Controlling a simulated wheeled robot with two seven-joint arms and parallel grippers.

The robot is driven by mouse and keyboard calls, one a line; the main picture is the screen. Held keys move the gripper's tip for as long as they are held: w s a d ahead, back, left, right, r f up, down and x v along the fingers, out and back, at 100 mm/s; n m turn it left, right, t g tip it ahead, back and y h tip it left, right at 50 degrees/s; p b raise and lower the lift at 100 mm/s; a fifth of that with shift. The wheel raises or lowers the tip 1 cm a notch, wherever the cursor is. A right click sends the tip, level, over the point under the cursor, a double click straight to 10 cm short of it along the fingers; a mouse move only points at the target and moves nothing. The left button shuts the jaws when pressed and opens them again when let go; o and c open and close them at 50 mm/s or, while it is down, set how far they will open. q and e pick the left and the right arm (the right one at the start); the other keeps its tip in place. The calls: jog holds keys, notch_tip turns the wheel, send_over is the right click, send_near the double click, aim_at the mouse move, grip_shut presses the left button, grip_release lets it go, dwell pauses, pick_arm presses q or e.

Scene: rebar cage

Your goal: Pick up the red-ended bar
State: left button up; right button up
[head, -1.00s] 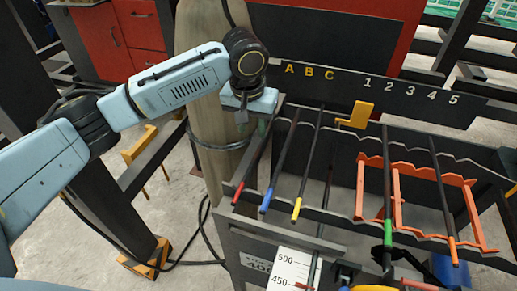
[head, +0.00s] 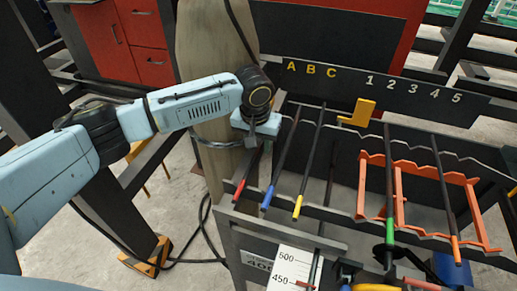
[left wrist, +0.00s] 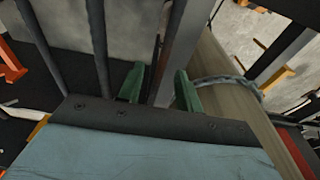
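The red-ended bar (head: 240,187) is a dark bar in the rack, the leftmost of three under letters A, B and C. Its red end points toward me, and its far part is hidden by my left gripper. My left gripper (head: 256,142) is over the far part of this bar. In the left wrist view, the green fingers of my left gripper (left wrist: 160,86) are apart, with a dark bar (left wrist: 177,48) running between them. I cannot tell whether they touch it.
Close to the right lie a blue-ended bar (head: 267,197) and a yellow-ended bar (head: 298,205). Green-ended (head: 390,228) and orange-ended (head: 455,247) bars cross an orange frame (head: 362,190). A lettered board (head: 350,82) stands behind. A wooden post (head: 215,60) is close behind my left gripper.

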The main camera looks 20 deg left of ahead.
pick_arm(q)
grip_shut()
jog(key=shift+r, duration=0.15)
